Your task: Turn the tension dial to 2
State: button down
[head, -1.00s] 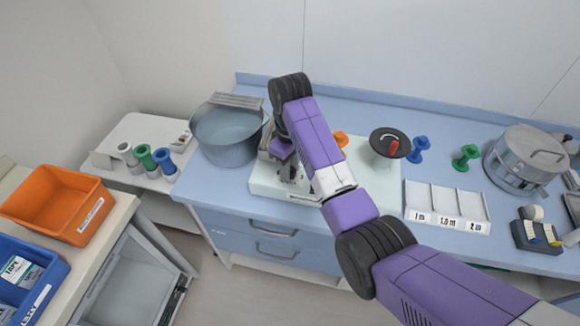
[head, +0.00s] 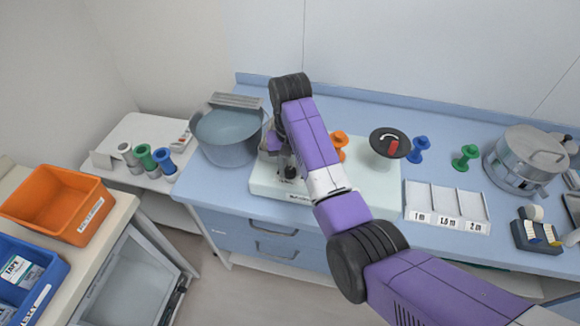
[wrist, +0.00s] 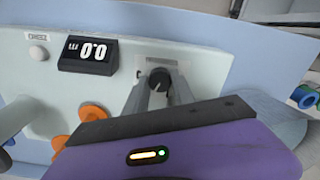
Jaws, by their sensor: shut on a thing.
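The tension dial is a small black round knob (wrist: 160,78) on a pale plate of the winding machine (wrist: 215,65). In the wrist view it sits between the two grey fingers of my gripper (wrist: 160,90), which are shut on it. A light mark shows on the knob, but I cannot read its scale or setting. In the head view the machine (head: 375,200) lies on the blue counter, and my arm covers much of its left end.
Orange spool parts (head: 340,139) and a black disc with a red handle (head: 390,143) stand to the right on the machine. A grey pot (head: 228,135) stands close on the left.

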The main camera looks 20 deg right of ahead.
jog(key=shift+m, duration=0.6)
jog(key=c, duration=1.1)
grip_release()
jog(key=shift+o, duration=0.2)
